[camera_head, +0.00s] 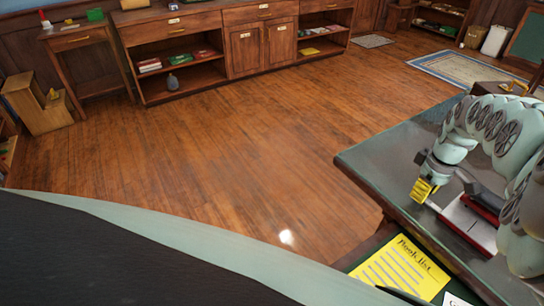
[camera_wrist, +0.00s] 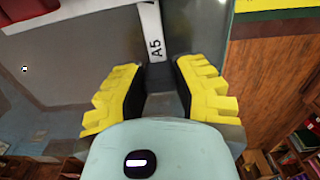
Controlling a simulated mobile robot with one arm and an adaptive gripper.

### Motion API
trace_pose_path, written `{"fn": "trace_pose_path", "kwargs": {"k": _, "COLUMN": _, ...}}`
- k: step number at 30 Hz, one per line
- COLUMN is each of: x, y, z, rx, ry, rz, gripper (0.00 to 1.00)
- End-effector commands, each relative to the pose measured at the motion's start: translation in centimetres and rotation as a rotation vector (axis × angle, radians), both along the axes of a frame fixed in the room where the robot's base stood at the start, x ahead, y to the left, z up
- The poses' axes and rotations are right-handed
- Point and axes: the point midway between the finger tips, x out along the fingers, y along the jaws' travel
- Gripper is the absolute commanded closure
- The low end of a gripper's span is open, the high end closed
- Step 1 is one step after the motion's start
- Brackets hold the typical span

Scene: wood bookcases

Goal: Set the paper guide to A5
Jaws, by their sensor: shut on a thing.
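My gripper (camera_head: 424,191) is low over the left end of a paper trimmer (camera_head: 468,222) with a white bed and red edge on the dark tabletop. In the wrist view, the yellow-padded fingers (camera_wrist: 159,80) are on either side of a small dark grey piece (camera_wrist: 158,76), which appears to be the paper guide, and the gripper is shut on it. A white strip (camera_wrist: 151,25) marked A5 runs out from just beyond the guide. The label sits close to the guide. My gripper hides the guide's lower part, and the exact alignment cannot be told.
The grey-green tabletop (camera_head: 385,160) has its left edge close to my gripper. A yellow book list (camera_head: 402,270) lies in front, with a pen beside it. Open wooden floor (camera_head: 240,165) lies to the left. Wooden cabinets (camera_head: 180,45) stand along the back wall.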

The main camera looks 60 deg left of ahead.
Motion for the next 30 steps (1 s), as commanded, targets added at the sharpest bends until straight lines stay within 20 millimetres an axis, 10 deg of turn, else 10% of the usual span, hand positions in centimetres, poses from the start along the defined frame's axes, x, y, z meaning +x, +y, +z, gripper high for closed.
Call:
{"fn": "trace_pose_path", "kwargs": {"k": 11, "x": 0.04, "y": -2.0, "z": -0.18, "rx": -0.005, "ry": 0.0, "rz": -0.007, "gripper": 1.0}}
{"fn": "trace_pose_path", "kwargs": {"k": 12, "x": 0.04, "y": -2.01, "z": -0.18, "rx": -0.005, "ry": 0.0, "rz": -0.007, "gripper": 0.69}}
{"fn": "trace_pose_path", "kwargs": {"k": 18, "x": 0.04, "y": -1.88, "z": -0.11, "rx": -0.003, "ry": 0.0, "rz": -0.006, "gripper": 0.48}}
{"fn": "trace_pose_path", "kwargs": {"k": 30, "x": 0.06, "y": -1.71, "z": 0.14, "rx": -0.001, "ry": -0.001, "rz": -0.004, "gripper": 0.4}}
